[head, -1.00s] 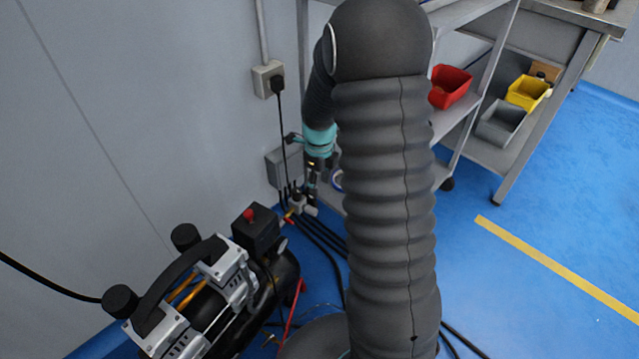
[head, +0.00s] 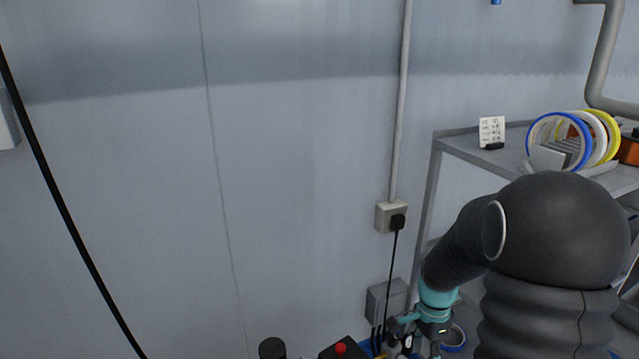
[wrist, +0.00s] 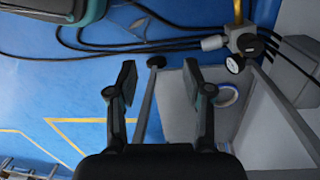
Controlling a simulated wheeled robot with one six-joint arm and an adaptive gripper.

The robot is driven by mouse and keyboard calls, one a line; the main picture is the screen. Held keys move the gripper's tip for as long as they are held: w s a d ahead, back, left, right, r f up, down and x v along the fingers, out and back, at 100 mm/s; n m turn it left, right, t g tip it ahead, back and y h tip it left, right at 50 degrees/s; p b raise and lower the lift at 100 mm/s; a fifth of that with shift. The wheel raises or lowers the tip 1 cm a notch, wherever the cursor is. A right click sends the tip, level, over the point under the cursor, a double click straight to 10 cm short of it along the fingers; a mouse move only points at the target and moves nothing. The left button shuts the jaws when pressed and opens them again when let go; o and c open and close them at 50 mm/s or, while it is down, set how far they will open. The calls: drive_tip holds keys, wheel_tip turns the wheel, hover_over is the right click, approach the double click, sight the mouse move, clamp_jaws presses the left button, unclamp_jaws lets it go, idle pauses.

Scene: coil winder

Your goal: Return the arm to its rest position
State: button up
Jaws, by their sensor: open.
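My arm shows at the lower right of the head view, with its dark padded elbow (head: 560,230) raised and its forearm sloping down to the left. My gripper (wrist: 158,84) is open in the wrist view, with its two dark fingers apart and nothing between them. In the head view the gripper end (head: 425,342) is low beside the wall, partly cut by the bottom edge.
A grey shelf rack (head: 460,148) with blue, white and yellow rings (head: 560,125) stands at the right. A wall socket (head: 391,217) is above my gripper. Hoses and a valve with a gauge (wrist: 245,45) lie ahead. The compressor's red knob (head: 341,349) shows at the bottom.

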drive_tip(key=s+a+r+n+t, duration=0.3)
drive_tip(key=s+a+r+n, duration=0.1)
drive_tip(key=s+r+n, duration=0.3)
drive_tip(key=s+a+r+n+t, duration=0.3)
drive_tip(key=s+r+n, duration=0.4)
drive_tip(key=s+r, duration=0.4)
wheel_tip(320, 180, up, 4)
drive_tip(key=shift+s+a+f+n+t, duration=0.1)
drive_tip(key=shift+s+a+n+t, duration=0.2)
drive_tip(key=shift+a+t, duration=0.1)
